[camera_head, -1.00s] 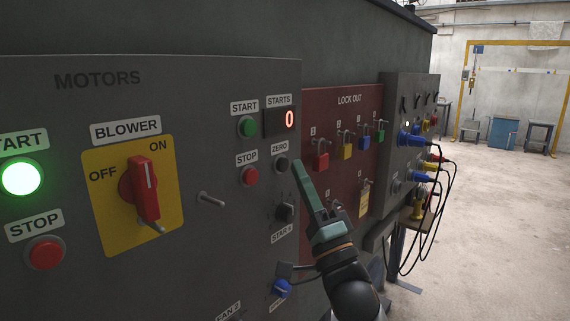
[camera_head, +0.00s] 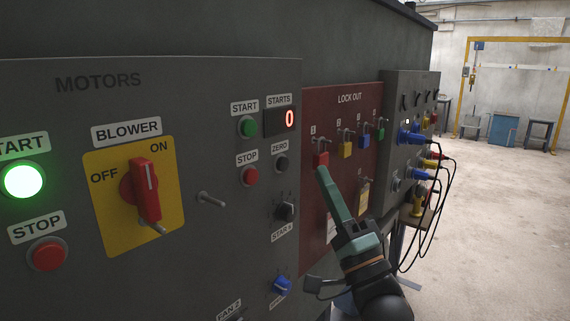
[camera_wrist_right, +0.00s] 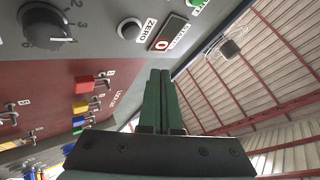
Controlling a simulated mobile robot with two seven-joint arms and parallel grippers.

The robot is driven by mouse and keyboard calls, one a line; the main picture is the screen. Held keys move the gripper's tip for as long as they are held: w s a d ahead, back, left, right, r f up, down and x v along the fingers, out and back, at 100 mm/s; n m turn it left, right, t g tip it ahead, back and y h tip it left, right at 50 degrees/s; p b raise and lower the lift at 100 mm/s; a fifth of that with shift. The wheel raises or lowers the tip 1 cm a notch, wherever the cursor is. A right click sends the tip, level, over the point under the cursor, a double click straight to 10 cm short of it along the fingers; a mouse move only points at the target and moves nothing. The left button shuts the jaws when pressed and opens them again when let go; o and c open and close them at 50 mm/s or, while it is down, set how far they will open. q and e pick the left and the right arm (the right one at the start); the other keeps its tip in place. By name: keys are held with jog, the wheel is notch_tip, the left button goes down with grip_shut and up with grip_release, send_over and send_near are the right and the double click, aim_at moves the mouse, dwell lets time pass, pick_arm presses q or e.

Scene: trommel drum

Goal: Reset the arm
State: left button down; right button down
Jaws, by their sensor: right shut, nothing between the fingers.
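My right gripper (camera_head: 322,172) is in front of the red lock-out panel in the head view, its closed fingers pointing up and left. Its tip overlaps the lower part of the red padlock (camera_head: 320,158) in the picture; I cannot tell whether they touch. In the right wrist view the two green fingers (camera_wrist_right: 160,75) lie together with nothing between them. The ZERO button (camera_head: 281,163) is to the left of the fingertips, and the STARTS display (camera_head: 283,121) above it reads 0. My left gripper is not in view.
The motors panel (camera_head: 75,120) fills the left, with the red blower switch (camera_head: 146,188) at ON and a lit green start button (camera_head: 23,180). A metal peg (camera_head: 212,199) sticks out of it. Cables (camera_head: 437,215) hang at the right. Open floor (camera_head: 500,210) lies beyond.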

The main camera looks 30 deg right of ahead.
dwell(0.7)
jog(key=a+f+n+g+p, duration=0.25)
jog(key=f+n+g, duration=0.25)
jog(key=f, duration=1)
jog(key=a+f+n+g+p, duration=0.1)
jog(key=a+f+n+g, duration=0.25)
jog(key=f, duration=1.05)
jog(key=s+a+f+n+g+y, duration=0.1)
jog(key=s+a+f+n+g, duration=0.2)
jog(key=s+f, duration=0.5)
jog(key=s+a+f+n+g+y+p, duration=0.1)
jog(key=s+a+f+n+g, duration=0.3)
jog(key=s+f, duration=0.5)
notch_tip(320, 180, down, 4)
jog(key=shift+s+f+n+g+p, duration=0.2)
jog(key=shift+s+n+g+p, duration=0.1)
jog(key=shift+n+g, duration=0.7)
